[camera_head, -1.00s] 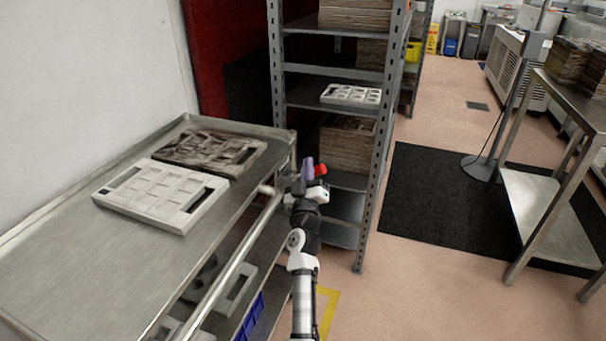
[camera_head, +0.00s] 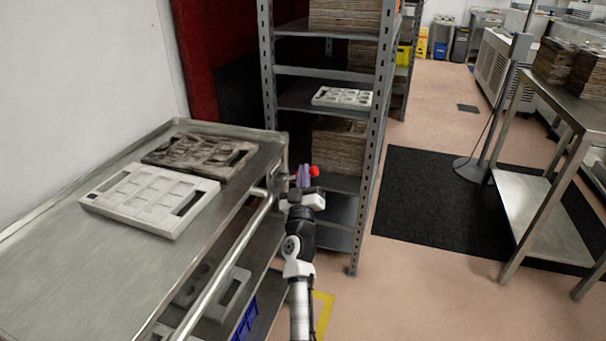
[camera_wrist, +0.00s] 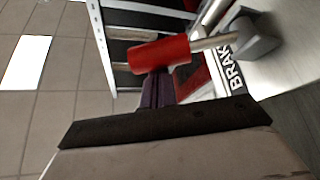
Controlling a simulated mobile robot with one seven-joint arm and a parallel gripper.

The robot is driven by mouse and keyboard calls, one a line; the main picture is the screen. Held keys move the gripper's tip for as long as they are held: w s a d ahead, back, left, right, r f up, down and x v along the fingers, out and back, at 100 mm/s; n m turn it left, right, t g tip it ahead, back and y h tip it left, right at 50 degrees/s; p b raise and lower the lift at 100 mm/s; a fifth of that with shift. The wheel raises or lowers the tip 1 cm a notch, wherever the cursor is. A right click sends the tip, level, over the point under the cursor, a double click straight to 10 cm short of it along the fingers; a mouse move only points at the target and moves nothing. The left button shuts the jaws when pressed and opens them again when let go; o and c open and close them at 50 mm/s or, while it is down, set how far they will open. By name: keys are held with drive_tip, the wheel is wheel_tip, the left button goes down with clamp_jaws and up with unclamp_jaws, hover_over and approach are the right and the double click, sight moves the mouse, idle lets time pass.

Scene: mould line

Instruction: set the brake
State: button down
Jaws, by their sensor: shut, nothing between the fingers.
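The brake lever has a red grip (camera_wrist: 158,54) on a pale metal rod (camera_wrist: 215,42), beside a label (camera_wrist: 230,62) reading BRAK, cut off, in the wrist view. In the head view the red grip (camera_head: 314,171) shows at the far right corner of the steel cart (camera_head: 60,262). My gripper (camera_head: 303,176) has purple fingers, shut and empty, just left of the red grip. In the wrist view the fingers (camera_wrist: 155,90) run up behind the red grip, which hides part of them. I cannot tell whether they touch it.
A white mould tray (camera_head: 150,200) and a brown one (camera_head: 200,153) lie on the cart top. The cart's handle rail (camera_head: 232,258) runs left of my arm. A grey shelf rack (camera_head: 268,80) stands just beyond. Open floor and a black mat (camera_head: 425,205) lie right.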

drive_tip(key=shift+d+f+m+h, duration=0.1)
drive_tip(key=shift+f+m+h, duration=0.15)
drive_tip(key=shift+m+h, duration=0.15)
wheel_tip(320, 180, down, 8)
drive_tip(key=m+g+h, duration=0.4)
drive_tip(key=m+h, duration=0.7)
drive_tip(key=m, duration=0.7)
drive_tip(key=shift+s+d+f+m+g+b, duration=0.15)
drive_tip(key=shift+d+f+m+g+b, duration=0.15)
drive_tip(key=shift+d+m+b, duration=0.15)
drive_tip(key=shift+h, duration=0.3)
